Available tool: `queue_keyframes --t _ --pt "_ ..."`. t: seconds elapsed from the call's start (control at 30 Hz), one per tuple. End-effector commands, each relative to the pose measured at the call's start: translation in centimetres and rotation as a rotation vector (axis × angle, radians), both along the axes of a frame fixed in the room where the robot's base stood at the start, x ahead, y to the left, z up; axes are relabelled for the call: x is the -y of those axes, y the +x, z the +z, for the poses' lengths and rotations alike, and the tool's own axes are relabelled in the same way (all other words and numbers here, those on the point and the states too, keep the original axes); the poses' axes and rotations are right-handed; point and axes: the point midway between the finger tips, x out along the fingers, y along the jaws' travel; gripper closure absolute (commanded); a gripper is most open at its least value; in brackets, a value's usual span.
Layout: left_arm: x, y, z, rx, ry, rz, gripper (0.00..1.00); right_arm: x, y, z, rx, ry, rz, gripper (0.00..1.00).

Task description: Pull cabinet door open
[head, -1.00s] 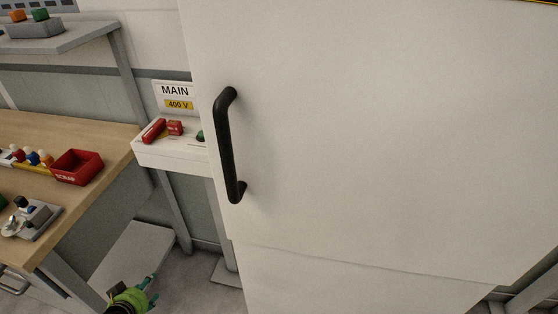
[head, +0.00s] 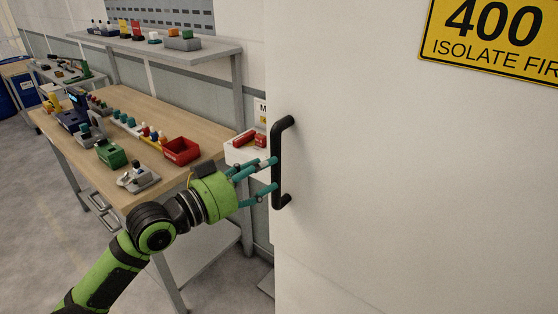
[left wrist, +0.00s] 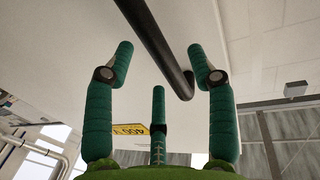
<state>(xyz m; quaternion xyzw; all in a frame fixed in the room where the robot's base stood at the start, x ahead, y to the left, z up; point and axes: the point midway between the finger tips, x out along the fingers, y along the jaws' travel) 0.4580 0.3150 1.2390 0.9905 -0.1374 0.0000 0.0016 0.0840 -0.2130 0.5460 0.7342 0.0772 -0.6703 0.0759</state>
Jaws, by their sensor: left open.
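The white cabinet door (head: 400,190) fills the right of the head view and looks shut. Its black bar handle (head: 280,165) stands upright near the door's left edge. My left gripper (head: 270,176) is at the handle's left side, with teal fingertips close to the bar. In the left wrist view the gripper (left wrist: 158,65) is open, and the handle (left wrist: 155,40) runs slantwise beyond and between the fingertips. I cannot tell whether a finger touches the bar. My right gripper is not in view.
A wooden workbench (head: 130,125) with a red bin (head: 181,150) and several small parts stands left of the door, behind my left arm. A white box with red items (head: 246,147) sits beside the door edge. A yellow sign (head: 490,38) is on the door.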

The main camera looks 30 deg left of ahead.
Motion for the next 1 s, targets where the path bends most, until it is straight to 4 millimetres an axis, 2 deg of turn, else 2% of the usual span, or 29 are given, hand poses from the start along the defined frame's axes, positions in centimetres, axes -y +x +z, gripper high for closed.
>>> queue_keyframes --t 0.03,0.3,0.67,0.7,0.77,0.8,1.0 --pt "0.1 0.8 0.5 0.002 -0.004 0.002 0.44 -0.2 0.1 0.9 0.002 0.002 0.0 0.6" --pt "0.9 3.6 0.2 0.0 -0.002 0.003 0.44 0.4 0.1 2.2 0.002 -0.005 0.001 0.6" --pt "1.1 4.0 -0.1 0.0 -0.001 0.002 0.44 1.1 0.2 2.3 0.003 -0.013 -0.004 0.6" --pt "1.1 4.0 -0.1 0.0 -0.001 0.002 0.6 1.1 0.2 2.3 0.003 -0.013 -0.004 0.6" --pt "1.1 4.0 -0.1 0.0 -0.001 0.002 0.84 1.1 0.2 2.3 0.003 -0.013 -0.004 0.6" --pt "1.1 4.0 0.0 0.0 -0.001 0.002 1.0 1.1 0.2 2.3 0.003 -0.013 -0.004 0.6" --pt "1.1 4.0 0.0 0.0 -0.001 0.001 1.0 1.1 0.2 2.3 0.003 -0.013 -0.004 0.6"
